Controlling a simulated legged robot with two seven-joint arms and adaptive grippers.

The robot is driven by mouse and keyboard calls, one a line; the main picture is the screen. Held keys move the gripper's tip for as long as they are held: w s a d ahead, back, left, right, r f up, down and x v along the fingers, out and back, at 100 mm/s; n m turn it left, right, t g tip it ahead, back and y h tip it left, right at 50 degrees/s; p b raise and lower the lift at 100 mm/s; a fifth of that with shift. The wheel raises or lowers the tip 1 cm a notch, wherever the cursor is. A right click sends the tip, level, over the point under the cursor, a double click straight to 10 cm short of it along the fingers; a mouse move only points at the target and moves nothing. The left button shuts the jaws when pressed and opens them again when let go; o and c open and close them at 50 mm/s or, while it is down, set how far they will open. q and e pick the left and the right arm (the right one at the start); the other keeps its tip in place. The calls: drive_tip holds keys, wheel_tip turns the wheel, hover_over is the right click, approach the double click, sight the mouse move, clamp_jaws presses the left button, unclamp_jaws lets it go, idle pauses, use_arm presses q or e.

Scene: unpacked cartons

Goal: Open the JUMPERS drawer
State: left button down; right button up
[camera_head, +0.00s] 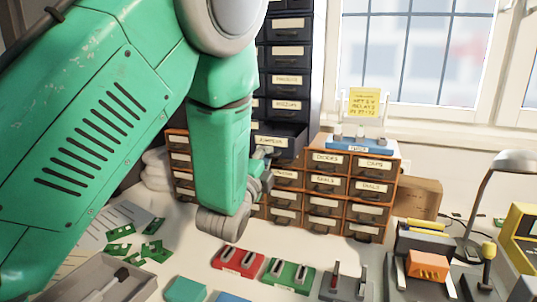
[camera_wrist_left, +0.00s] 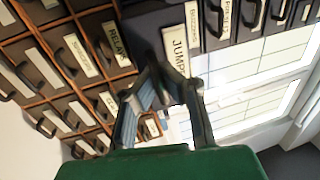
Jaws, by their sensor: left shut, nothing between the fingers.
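The JUMPERS drawer (camera_head: 286,144) is a dark drawer low in the dark drawer column in the head view. It sticks out past the drawers above it, so it stands partly open. Its label, partly hidden, also shows in the left wrist view (camera_wrist_left: 176,50), with the drawer's grey side beside it. My left gripper (camera_head: 263,154) is shut and empty, with its fingertips close to the front of this drawer. The fingertips also show in the left wrist view (camera_wrist_left: 162,88), just below the label. The drawer's handle is hidden, and I cannot tell whether the fingers touch it. My right gripper is not in view.
Orange-framed small drawers (camera_head: 325,185) stand around the column's foot. A blue tray (camera_head: 352,147) with a yellow note sits on top. Red (camera_head: 238,262) and green (camera_head: 289,275) blocks and green boards (camera_head: 152,250) lie on the bench. A lamp (camera_head: 513,162) stands right.

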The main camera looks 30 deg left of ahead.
use_arm(q)
drive_tip(key=shift+s+f, duration=0.2)
drive_tip(key=shift+f, duration=0.1)
drive_tip(key=c, duration=1.6)
unclamp_jaws()
drive_tip(key=shift+w+d, duration=0.1)
drive_tip(key=shift+d, duration=0.05)
drive_tip(key=shift+c, duration=0.2)
drive_tip(key=shift+w, duration=0.1)
drive_tip(key=shift+r, duration=0.15)
drive_tip(key=v, duration=0.7)
drive_tip(key=shift+s, duration=0.3)
